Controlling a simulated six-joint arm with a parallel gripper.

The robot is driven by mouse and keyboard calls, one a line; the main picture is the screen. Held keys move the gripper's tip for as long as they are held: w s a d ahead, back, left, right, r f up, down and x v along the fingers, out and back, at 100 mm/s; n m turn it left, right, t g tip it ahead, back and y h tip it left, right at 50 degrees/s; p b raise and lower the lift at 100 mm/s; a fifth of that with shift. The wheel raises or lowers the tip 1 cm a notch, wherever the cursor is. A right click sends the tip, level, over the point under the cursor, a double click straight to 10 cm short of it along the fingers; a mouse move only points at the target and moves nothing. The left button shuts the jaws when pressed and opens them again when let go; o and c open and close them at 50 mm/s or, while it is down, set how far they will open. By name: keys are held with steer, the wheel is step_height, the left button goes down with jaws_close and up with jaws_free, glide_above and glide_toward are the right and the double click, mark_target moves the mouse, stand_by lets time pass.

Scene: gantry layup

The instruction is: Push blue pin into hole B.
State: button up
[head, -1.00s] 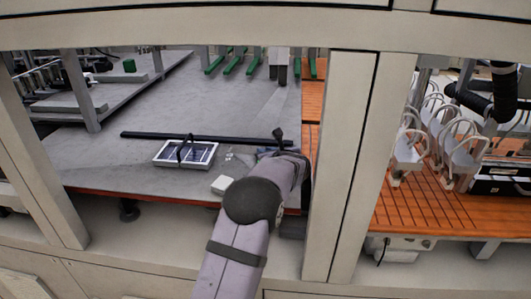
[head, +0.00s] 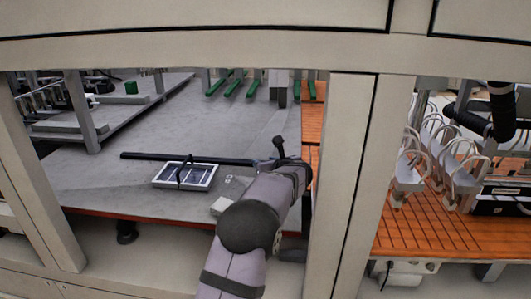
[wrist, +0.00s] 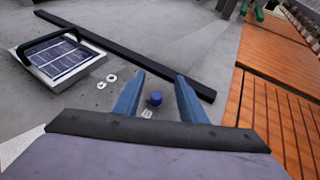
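A small blue pin (wrist: 156,98) shows in the wrist view over the grey table, between the two fingers of my gripper (wrist: 158,88). The fingers are apart, with a gap on each side of the pin. It looks beyond and below the fingers, but I cannot tell its exact height. In the head view my arm's end is at the table's right side, and its own links hide the fingers and the pin. No hole marked B can be made out.
A white-framed panel with a black handle (wrist: 60,58) lies at the left, with two washers (wrist: 111,77) beside it. A long black bar (wrist: 130,54) crosses behind the fingers. A small white box (head: 222,205) is left of my arm. Orange slatted surface (wrist: 280,105) lies right.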

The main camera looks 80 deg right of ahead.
steer(key=shift+r, duration=2.65)
